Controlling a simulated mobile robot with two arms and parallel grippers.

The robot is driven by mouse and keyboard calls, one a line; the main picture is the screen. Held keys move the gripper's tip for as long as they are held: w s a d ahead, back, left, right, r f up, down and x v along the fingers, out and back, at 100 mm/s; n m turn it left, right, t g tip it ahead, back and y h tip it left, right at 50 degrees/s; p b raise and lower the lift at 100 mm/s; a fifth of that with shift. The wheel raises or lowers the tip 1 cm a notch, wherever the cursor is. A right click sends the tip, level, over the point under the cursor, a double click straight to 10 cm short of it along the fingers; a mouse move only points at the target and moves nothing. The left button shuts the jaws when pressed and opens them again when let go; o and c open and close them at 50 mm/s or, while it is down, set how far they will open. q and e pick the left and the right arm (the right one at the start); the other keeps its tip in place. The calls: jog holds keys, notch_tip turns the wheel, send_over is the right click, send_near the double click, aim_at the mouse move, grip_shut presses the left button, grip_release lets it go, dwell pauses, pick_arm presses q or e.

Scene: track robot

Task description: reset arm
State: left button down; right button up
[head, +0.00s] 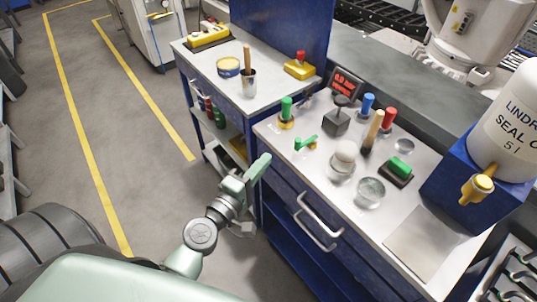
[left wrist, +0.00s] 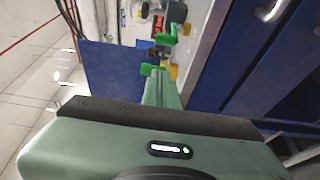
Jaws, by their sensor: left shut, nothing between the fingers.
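My left gripper (head: 259,167) is shut and empty in the head view. It is in front of the blue workbench (head: 285,200), near the left front corner of its top, beside the drawers. In the left wrist view the shut fingers (left wrist: 163,82) point toward the bench, with a green item (left wrist: 150,69) just past their tips. Whether the fingers touch the bench edge cannot be told. My right gripper is in neither view.
Drawer handles (head: 319,216) stick out in front.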

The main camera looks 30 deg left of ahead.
pick_arm(q)
jog(key=shift+s+a, duration=0.1)
jog(key=shift+s, duration=0.35)
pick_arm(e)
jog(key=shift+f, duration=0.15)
pick_arm(q)
jog(key=s+d+f+m+g, duration=0.1)
jog(key=s+f+m+g, duration=0.2)
jog(key=f, duration=0.9)
jog(key=s+d+f+m+g, duration=0.2)
jog(key=s+f+m+g, duration=0.15)
jog(key=f, duration=0.85)
jog(key=s+d+f+m+g, duration=0.1)
jog(key=s+f+m+g, duration=0.25)
jog(key=f, duration=0.85)
jog(key=s+a+f+m+g, duration=0.1)
jog(key=s+f+m+g, duration=0.1)
jog(key=s+f, duration=0.4)
jog(key=s+a+f+m+g+y, duration=0.1)
jog(key=s+f+m, duration=0.3)
jog(key=s, duration=0.8)
jog(key=s+a+f+m+g, duration=0.2)
jog(key=s+f+m+g, duration=0.1)
jog(key=s+f, duration=0.5)
jog(key=shift+s+f+m+g+y, duration=0.2)
jog(key=shift+s+m+g+y, duration=0.1)
jog(key=shift+s+g, duration=0.3)
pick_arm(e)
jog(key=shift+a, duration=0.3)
